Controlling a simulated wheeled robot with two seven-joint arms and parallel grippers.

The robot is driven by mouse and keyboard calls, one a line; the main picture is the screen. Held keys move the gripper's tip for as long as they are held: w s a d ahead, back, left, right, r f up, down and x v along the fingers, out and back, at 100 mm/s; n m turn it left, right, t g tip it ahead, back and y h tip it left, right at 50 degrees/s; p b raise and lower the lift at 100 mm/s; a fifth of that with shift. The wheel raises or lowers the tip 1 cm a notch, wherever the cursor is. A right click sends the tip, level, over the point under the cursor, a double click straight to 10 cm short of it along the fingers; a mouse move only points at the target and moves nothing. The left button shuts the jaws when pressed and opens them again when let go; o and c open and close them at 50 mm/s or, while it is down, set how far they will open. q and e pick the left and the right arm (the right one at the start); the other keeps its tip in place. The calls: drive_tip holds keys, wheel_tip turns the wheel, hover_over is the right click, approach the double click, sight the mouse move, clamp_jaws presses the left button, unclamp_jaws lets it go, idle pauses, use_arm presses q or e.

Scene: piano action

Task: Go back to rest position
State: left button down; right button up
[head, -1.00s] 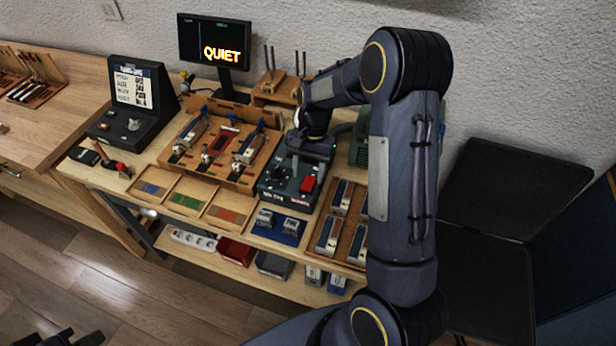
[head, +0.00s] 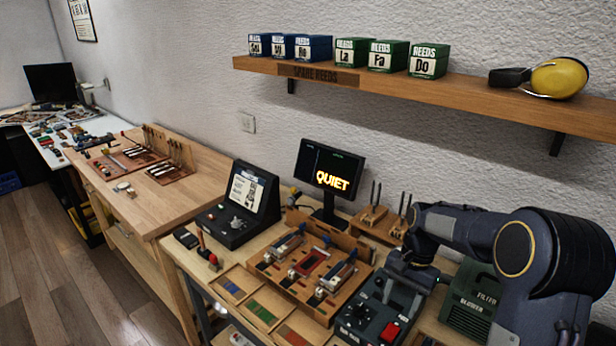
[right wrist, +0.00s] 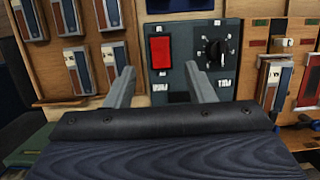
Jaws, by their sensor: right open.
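My right gripper (head: 408,268) hangs above the back of a dark control box (head: 358,318) on the workbench. Its fingertips are hard to make out in the head view. In the right wrist view my right gripper (right wrist: 160,76) has its two grey fingers wide apart with nothing between them. Beyond them are the box's red switch (right wrist: 160,49) and black dial (right wrist: 214,49); I cannot tell whether the fingers touch the box. My left gripper is not in view.
A wooden rack (head: 268,271) with reed parts stands left of the box. Behind are a monitor (head: 329,172) reading QUIET and pegged wooden stands. A green blower (head: 478,300) stands close right of the box. A wall shelf (head: 450,88) holds reed boxes and yellow ear muffs (head: 560,78).

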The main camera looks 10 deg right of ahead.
drive_tip(key=s+a+r+n+t+y, duration=0.1)
drive_tip(key=s+a+r+n+t, duration=0.3)
drive_tip(key=s+r, duration=0.7)
drive_tip(key=s+a+f+n+t, duration=0.1)
drive_tip(key=s+a+n, duration=0.1)
drive_tip(key=s, duration=0.4)
drive_tip(key=s+a+f+n+t, duration=0.1)
drive_tip(key=s+a+n+t, duration=0.1)
drive_tip(key=s, duration=0.4)
drive_tip(key=shift+s+a+f+b, duration=0.3)
drive_tip(key=shift+a+b, duration=0.1)
drive_tip(key=shift+a, duration=0.2)
drive_tip(key=shift+w, duration=0.1)
